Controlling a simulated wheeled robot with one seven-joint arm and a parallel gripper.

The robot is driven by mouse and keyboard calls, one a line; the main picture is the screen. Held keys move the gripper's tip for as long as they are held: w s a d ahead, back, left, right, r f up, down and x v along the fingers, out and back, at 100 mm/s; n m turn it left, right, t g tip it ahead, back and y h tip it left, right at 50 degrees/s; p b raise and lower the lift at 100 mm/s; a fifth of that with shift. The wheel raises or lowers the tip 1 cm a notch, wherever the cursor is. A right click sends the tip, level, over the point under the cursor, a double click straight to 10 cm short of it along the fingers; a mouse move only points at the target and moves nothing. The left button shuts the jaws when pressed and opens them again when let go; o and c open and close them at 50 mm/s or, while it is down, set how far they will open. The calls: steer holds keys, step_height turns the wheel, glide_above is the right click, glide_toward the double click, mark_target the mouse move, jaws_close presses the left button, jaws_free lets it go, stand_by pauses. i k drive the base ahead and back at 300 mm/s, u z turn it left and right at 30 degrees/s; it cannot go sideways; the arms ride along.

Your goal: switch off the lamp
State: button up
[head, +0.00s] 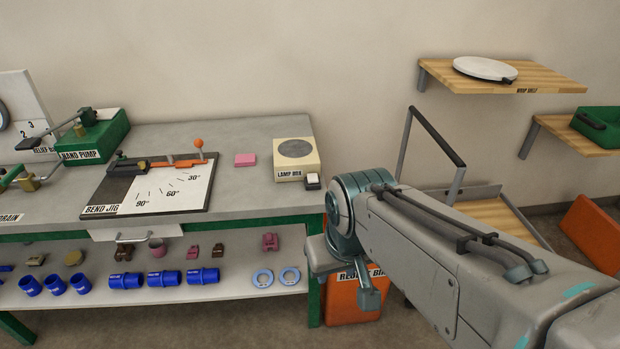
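The lamp box (284,172) is a cream box with a dark grey round disc on top. It stands at the right end of the grey bench top, against the wall side. The disc looks dull grey, and I see no clear glow from it. A small switch (313,182) with a white top and dark base is at the box's front right corner; its position is too small to read. My arm comes in from the lower right, and its elbow-like joint is just right of the switch and the bench end.
A pink block (245,160) lies left of the lamp box. The bend jig (150,185), with an orange-knobbed lever, and the green hand pump (95,140) are further left. An orange bin (350,300) stands below the bench end. A wooden wall shelf (545,80) is at right.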

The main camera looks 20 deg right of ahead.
mark_target(313, 177)
steer(key=z, duration=0.05)
steer(key=k, duration=0.65)
steer(key=u, duration=0.6)
steer(key=i, duration=1.6)
steer(key=z, duration=1.2)
steer(key=i, duration=0.3)
steer(key=z, duration=0.25)
